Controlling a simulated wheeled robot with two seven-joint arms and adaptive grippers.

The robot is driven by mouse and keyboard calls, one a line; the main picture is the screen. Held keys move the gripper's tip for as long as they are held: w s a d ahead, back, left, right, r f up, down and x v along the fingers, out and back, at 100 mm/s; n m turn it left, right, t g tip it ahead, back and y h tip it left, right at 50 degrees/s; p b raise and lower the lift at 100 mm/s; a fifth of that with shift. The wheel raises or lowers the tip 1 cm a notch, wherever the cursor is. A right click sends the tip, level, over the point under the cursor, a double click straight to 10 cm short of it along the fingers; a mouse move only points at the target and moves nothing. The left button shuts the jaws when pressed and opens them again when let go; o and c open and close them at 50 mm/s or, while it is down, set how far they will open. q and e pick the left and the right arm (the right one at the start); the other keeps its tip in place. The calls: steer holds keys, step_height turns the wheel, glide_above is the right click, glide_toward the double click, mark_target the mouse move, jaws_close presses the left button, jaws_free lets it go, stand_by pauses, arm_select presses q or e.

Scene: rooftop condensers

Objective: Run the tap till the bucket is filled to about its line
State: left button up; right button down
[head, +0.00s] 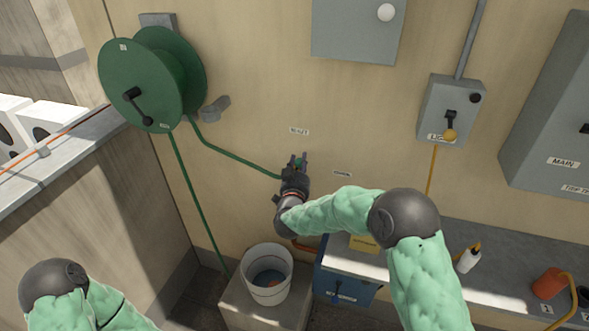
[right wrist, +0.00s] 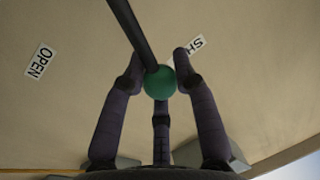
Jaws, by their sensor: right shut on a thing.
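My right gripper (head: 298,162) is at the wall, its fingers shut around the green ball knob (right wrist: 160,82) on a dark lever (right wrist: 134,36). In the right wrist view the knob is close to a partly covered label beginning "SH" (right wrist: 195,46); an OPEN label (right wrist: 39,61) is farther left. The tap body and spout are hidden in the head view. A white bucket (head: 252,290) stands upright below on a grey block. Something orange and bluish shows inside; the water level and line cannot be told. My left gripper is out of view.
A green hose reel (head: 150,80) hangs at upper left, with its green hose (head: 190,190) running down. A LIGHT switch box (head: 455,105) and MAIN cabinet (head: 550,130) are to the right. A blue cooler (head: 345,285) and grey bench (head: 490,265) stand right of the bucket.

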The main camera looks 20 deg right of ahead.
steer(key=shift+s+d+f+m+b, duration=0.3)
steer(key=shift+f+m+b, duration=0.3)
steer(key=shift+b, duration=0.3)
steer(key=shift+s+d+f+m+b, duration=0.3)
steer(key=shift+f+m+b, duration=0.1)
steer(key=shift+m+b, duration=0.4)
steer(key=c, duration=1.2)
jaws_free()
steer(key=shift+o, duration=1.3)
steer(key=shift+r, duration=0.3)
steer(key=v, duration=1.2)
steer(key=shift+a+f, duration=0.15)
steer(key=shift+f, duration=0.05)
steer(key=shift+w, duration=0.15)
